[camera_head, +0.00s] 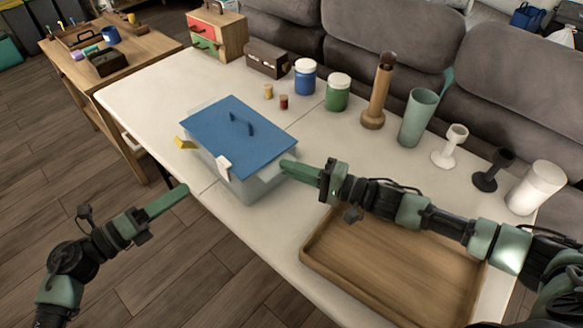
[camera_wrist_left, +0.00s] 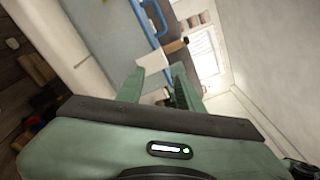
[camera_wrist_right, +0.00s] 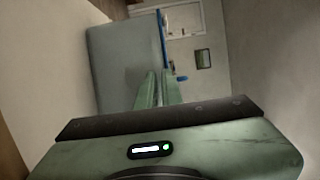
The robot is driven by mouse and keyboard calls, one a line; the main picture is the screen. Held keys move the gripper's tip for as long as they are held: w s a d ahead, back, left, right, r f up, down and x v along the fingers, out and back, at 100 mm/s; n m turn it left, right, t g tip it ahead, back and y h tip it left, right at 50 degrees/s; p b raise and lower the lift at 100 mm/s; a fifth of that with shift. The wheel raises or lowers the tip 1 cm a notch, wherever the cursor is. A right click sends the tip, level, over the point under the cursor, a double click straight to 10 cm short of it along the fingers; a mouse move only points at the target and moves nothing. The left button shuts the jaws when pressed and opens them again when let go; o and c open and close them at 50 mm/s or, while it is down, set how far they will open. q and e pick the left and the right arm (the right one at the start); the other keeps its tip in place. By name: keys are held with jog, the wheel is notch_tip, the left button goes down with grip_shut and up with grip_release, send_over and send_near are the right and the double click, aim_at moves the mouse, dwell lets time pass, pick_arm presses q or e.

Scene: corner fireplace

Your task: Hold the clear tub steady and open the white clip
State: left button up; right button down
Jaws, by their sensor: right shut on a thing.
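The clear tub (camera_head: 258,186) stands on the white table with a blue lid (camera_head: 235,125) that has a raised handle. The white clip (camera_head: 224,166) sits at the lid's front edge and looks closed against the tub. A yellow clip (camera_head: 184,143) sticks out at the tub's left end. My right gripper (camera_head: 284,166) is shut on the tub at its right end; its fingers are close together in the right wrist view (camera_wrist_right: 158,88), beside the tub wall (camera_wrist_right: 115,70). My left gripper (camera_head: 182,190) is in front of the table, apart from the tub. Its fingers (camera_wrist_left: 162,80) are spread and empty.
A wooden tray (camera_head: 390,265) lies at the front right, under my right arm. Jars, cups and a wooden pestle-like piece (camera_head: 378,95) line the back edge by the sofa. A wooden side table (camera_head: 110,60) stands at the left. The table's left front is bare.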

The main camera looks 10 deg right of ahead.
dwell(0.4)
